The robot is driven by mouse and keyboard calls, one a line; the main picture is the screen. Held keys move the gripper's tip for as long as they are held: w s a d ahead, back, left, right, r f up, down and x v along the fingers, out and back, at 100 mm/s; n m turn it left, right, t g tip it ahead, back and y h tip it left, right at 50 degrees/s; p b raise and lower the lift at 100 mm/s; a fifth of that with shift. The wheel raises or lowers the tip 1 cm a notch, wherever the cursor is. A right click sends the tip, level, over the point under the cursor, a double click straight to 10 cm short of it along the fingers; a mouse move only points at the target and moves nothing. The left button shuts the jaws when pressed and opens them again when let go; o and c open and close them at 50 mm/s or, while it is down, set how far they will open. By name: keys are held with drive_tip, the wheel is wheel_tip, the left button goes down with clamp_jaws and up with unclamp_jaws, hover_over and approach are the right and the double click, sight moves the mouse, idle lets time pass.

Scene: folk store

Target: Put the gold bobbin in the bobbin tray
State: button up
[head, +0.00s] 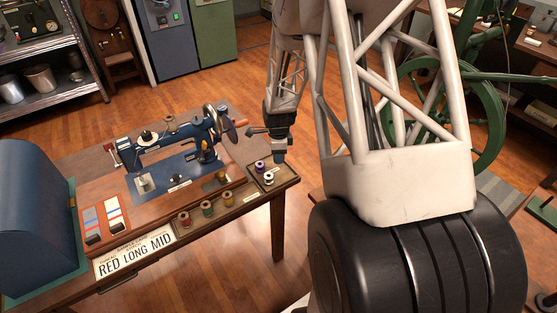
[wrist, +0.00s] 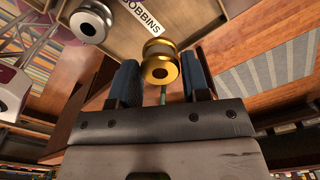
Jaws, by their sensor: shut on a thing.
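The gold bobbin (wrist: 160,64) sits between the two blue fingertips of my gripper (wrist: 160,74) in the wrist view, and the gripper is shut on it. The bobbin tray (wrist: 185,24), marked BOBBINS, lies just beyond the bobbin. In that view the bobbin overlaps the tray's near edge; I cannot tell its height above it. In the head view my gripper (head: 281,157) points down beside the tray (head: 254,180) at the table's right corner. The gold bobbin cannot be made out there.
A silver bobbin (wrist: 91,21) stands in the tray, and a purple one (head: 260,166) shows there too. A blue sewing machine (head: 178,145) stands left of my gripper. Several thread spools (head: 207,208) sit in a rack along the front.

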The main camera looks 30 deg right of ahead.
drive_tip(key=shift+f, duration=1.75)
drive_tip(key=shift+f, duration=0.1)
drive_tip(key=o, duration=0.7)
drive_tip(key=shift+o, duration=0.2)
wheel_tip(320, 180, up, 12)
